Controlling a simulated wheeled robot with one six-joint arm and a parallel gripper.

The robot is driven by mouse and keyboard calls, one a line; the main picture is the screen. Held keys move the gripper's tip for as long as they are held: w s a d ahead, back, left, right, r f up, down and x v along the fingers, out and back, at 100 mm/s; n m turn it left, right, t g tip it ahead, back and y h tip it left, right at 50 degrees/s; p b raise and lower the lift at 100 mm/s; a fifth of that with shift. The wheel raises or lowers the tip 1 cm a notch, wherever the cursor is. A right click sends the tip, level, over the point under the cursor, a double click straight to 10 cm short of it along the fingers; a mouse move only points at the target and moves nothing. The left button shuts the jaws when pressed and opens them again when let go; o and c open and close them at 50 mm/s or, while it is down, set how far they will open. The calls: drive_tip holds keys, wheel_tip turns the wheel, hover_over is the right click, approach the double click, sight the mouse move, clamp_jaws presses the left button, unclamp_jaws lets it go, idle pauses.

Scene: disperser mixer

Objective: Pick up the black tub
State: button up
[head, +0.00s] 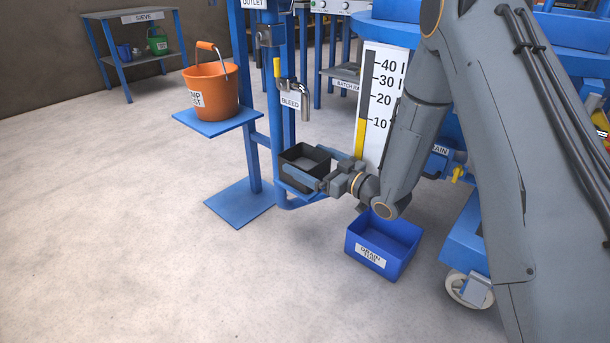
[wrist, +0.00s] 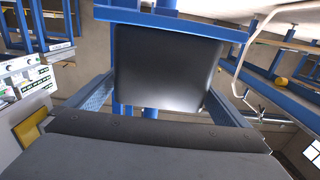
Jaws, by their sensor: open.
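The black tub (head: 297,156) is a small open-topped box on a blue bracket (head: 301,194), below the tap labelled BLEED. My gripper (head: 308,165) is at the tub with its fingers open, one along the near side and one along the far side. In the wrist view the tub's dark wall (wrist: 167,70) fills the space between the two fingers (wrist: 158,100). Narrow gaps seem to show beside it; whether either finger touches is unclear. The tub's lower part is partly hidden by the near finger in the head view.
The BLEED tap (head: 304,100) hangs just above the tub. An orange bucket (head: 212,92) stands on a blue shelf to the left. A blue drain tub (head: 384,246) sits on the floor below my wrist. A scale board (head: 378,105) stands close behind. The floor at left is clear.

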drive_tip(key=shift+x, duration=1)
drive_tip(key=c, duration=1.5)
drive_tip(key=shift+o, duration=0.2)
wheel_tip(320, 180, up, 10)
drive_tip(key=p, duration=0.4)
